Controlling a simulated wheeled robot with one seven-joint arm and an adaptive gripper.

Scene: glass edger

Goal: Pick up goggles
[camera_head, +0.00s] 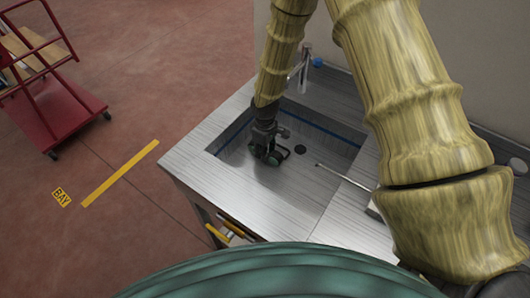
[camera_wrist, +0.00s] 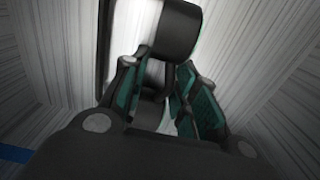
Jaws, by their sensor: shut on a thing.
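My gripper (camera_head: 266,148) reaches down into the sink basin of a metal bench. In the wrist view my gripper (camera_wrist: 163,72) has its green and black fingers shut on a dark, rounded thing, which I take to be the goggles (camera_wrist: 168,28). A thin dark band runs up to the left of it. In the head view the goggles (camera_head: 283,153) are a small dark shape at the fingertips, mostly hidden by the gripper. I cannot tell whether they touch the basin floor.
The sink basin (camera_head: 318,146) has a drain (camera_head: 300,149) and walls around my gripper. A faucet (camera_head: 303,68) stands behind it. A thin rod (camera_head: 345,177) lies to the right. A red cart (camera_head: 50,110) stands on open floor at left.

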